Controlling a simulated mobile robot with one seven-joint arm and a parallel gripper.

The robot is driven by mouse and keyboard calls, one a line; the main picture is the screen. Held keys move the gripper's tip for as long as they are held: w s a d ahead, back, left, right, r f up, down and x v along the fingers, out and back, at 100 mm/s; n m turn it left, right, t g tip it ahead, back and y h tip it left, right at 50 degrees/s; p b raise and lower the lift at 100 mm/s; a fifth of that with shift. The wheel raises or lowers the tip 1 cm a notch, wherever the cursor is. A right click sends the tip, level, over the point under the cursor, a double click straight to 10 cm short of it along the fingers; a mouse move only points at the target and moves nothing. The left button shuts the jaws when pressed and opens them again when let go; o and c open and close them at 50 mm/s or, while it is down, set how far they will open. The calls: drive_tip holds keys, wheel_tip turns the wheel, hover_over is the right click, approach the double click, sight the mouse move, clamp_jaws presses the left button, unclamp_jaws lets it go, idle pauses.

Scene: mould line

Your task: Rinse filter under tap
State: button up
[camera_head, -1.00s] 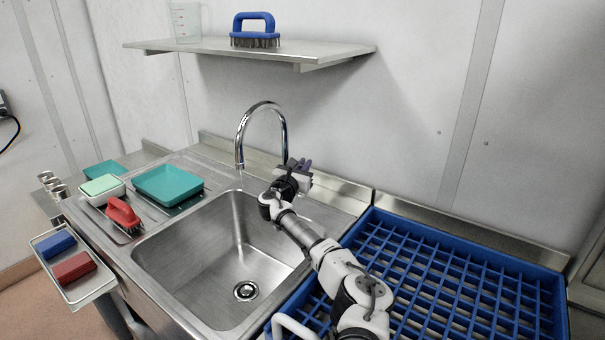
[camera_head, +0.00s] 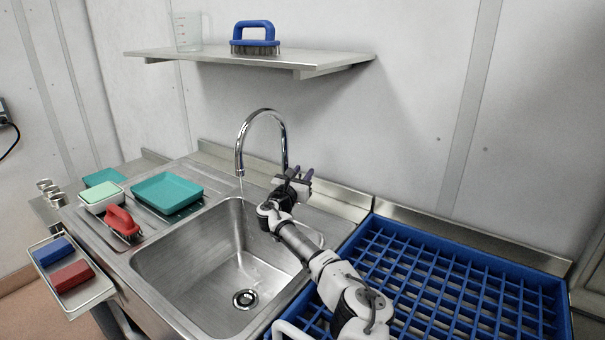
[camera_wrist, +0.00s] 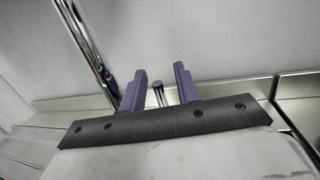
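The chrome tap (camera_head: 283,135) arches over the steel sink (camera_head: 190,270). A thin stream of water (camera_head: 243,205) falls from its spout into the basin. My gripper (camera_head: 299,174) is just right of the tap's base, behind the sink. In the wrist view its two purple fingers (camera_wrist: 157,87) stand apart with a gap between them. A small round-topped metal piece (camera_wrist: 158,95), perhaps the tap's lever, shows in that gap; I cannot tell if the fingers touch it. The tap's pipe (camera_wrist: 88,50) is to their left. I cannot identify a filter in either view.
A blue grid rack (camera_head: 450,285) lies right of the sink. Left are a teal tray (camera_head: 167,190), a red brush (camera_head: 122,220), a tub with a pale green pad (camera_head: 100,194), several metal cylinders (camera_head: 50,190) and a side tray with two blocks (camera_head: 98,292). A shelf (camera_head: 300,62) hangs above.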

drive_tip(key=r+p+v, duration=0.1)
drive_tip(key=p+v, duration=0.2)
drive_tip(key=v, duration=0.4)
drive_tip(key=shift+f, duration=0.5)
